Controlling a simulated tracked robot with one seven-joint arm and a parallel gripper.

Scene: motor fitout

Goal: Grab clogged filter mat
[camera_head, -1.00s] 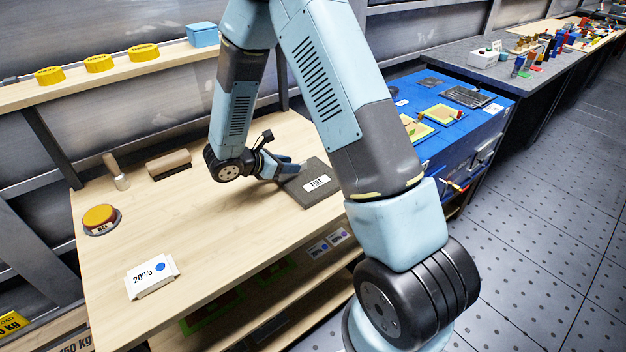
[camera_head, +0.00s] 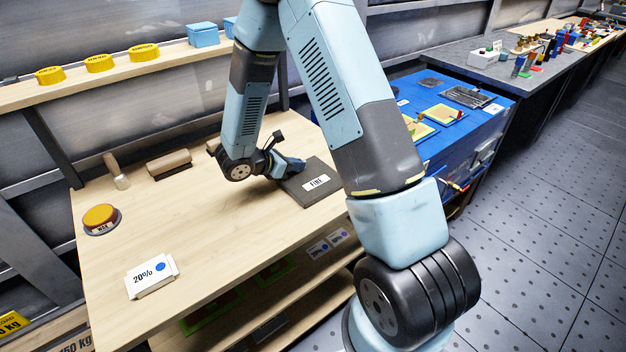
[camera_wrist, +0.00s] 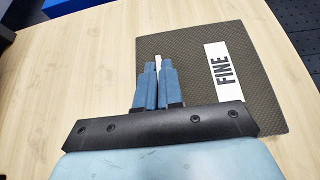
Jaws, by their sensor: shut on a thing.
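A dark grey, flat filter mat (camera_head: 300,194) with a white label reading "FINE" lies on the wooden bench near its right edge. In the wrist view the mat (camera_wrist: 200,85) has a woven surface. Whether it is clogged I cannot tell. My gripper (camera_head: 299,164) is low over the mat's back left part. In the wrist view its blue fingers (camera_wrist: 158,66) overlap the mat's left part and are nearly together, with a thin pale strip between the tips. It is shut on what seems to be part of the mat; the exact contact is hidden.
A blue cabinet (camera_head: 470,150) is close on the right. The bench's middle is clear.

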